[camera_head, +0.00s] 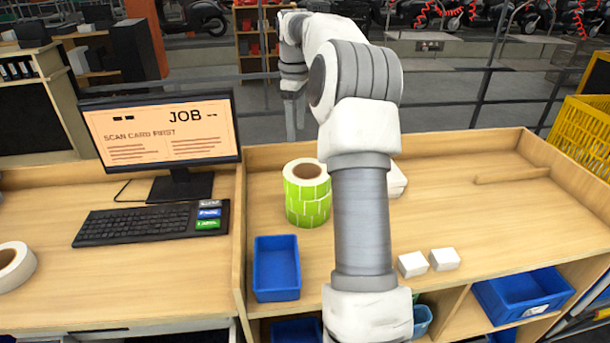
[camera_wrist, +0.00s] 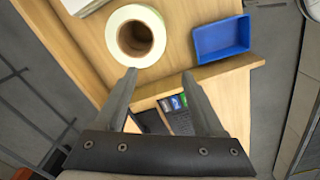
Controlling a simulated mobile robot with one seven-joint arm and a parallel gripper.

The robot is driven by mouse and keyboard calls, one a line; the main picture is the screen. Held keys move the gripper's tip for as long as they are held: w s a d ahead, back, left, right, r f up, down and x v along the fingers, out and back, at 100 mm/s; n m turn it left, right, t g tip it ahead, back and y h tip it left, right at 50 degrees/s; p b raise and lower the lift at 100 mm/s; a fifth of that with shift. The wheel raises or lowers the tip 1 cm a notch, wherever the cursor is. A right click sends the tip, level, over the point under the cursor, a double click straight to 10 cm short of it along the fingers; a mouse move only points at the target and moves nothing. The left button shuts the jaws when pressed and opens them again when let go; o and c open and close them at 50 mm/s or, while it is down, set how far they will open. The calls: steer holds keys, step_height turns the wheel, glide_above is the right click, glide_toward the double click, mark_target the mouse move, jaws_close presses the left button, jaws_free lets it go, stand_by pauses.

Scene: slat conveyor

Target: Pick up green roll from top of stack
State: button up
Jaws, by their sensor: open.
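A stack of green-and-white label rolls (camera_head: 307,200) stands on the wooden bench, with the top roll's brown core facing up. From above, the top roll (camera_wrist: 136,36) shows in the wrist view as a pale ring with a dark core. My gripper (camera_head: 294,112) is in the air behind and above the stack in the head view. In the wrist view my gripper (camera_wrist: 160,75) has its two fingers apart with nothing between them. The fingers show just below the roll there, apart from it as far as I can tell.
A blue tray (camera_head: 277,268) sits in front of the stack. Two small white boxes (camera_head: 428,262) lie to the right, and a white stack (camera_head: 397,181) is partly hidden by my arm. A monitor (camera_head: 163,134) and keyboard (camera_head: 150,224) stand left, beyond a wooden divider. The bench's right side is mostly clear.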

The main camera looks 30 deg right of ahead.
glide_above(302, 181)
step_height(302, 181, down, 13)
steer(key=shift+w+a+r, duration=0.1)
steer(key=shift+w+r, duration=0.05)
steer(key=shift+r, duration=0.05)
steer(key=shift+s+f+p, duration=0.15)
steer(key=shift+f+p, duration=0.25)
steer(key=shift+f, duration=0.95)
steer(key=shift+s+f+p, duration=0.1)
steer(key=shift+f+p, duration=0.3)
steer(key=shift+f, duration=0.95)
steer(key=shift+c, duration=0.2)
jaws_close()
steer(key=shift+r, duration=0.1)
